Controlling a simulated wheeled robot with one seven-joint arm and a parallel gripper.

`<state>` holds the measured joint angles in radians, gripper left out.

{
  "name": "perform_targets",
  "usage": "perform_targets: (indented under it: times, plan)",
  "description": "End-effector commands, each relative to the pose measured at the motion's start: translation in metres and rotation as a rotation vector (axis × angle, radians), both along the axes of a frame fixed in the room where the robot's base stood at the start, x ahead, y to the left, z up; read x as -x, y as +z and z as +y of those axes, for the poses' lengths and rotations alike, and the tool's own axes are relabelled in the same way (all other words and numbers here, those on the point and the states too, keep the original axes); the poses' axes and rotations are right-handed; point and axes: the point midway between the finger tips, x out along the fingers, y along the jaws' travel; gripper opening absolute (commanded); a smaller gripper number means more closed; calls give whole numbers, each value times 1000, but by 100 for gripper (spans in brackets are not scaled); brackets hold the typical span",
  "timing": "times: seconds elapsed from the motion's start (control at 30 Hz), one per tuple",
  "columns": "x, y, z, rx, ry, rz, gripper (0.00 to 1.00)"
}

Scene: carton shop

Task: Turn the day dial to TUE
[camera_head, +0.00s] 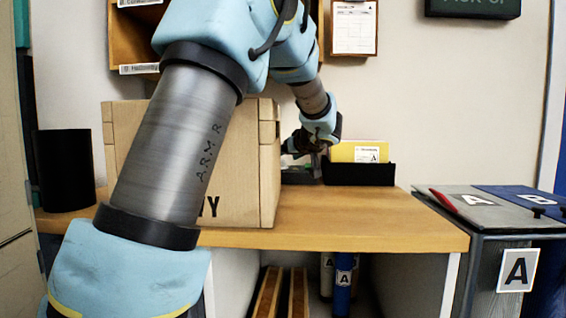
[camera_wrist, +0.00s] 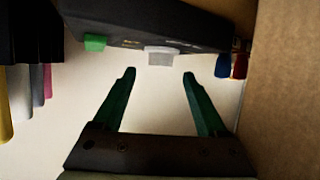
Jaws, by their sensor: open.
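My gripper (camera_wrist: 159,74) is open in the wrist view, its two green fingers apart with nothing between them. A dark device (camera_wrist: 120,22) lies just beyond the fingertips, with a green block (camera_wrist: 95,42) and a pale grey block (camera_wrist: 159,56) on its near side. I cannot tell which part is the day dial, and its lettering is too small to read. In the head view my gripper (camera_head: 312,148) is at the back of the bench, between the carton and a black card tray; the device is mostly hidden there.
The large carton (camera_head: 262,160) stands close to the gripper and also fills the right of the wrist view (camera_wrist: 290,95). The black tray (camera_head: 358,174) holds yellow cards (camera_head: 345,152). A black cylinder (camera_head: 66,170) stands at left. The bench's front right (camera_head: 380,225) is clear.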

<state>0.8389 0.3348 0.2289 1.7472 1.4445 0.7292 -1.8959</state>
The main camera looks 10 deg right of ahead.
Motion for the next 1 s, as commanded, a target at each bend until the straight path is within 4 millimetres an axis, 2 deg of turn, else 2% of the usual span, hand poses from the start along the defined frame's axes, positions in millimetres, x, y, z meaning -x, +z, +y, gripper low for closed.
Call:
perform_targets:
  times: [0.03, 0.2, 0.4, 0.83, 1.0]
  plan:
    - [11, 3, -3, 2, -3, -2, 75]
    - [39, 15, -9, 1, -1, -1, 75]
    - [57, 23, -13, 0, -2, 0, 75]
    - [60, 28, -13, -1, 0, 0, 75]
    - [60, 51, -13, 0, 0, 0, 75]
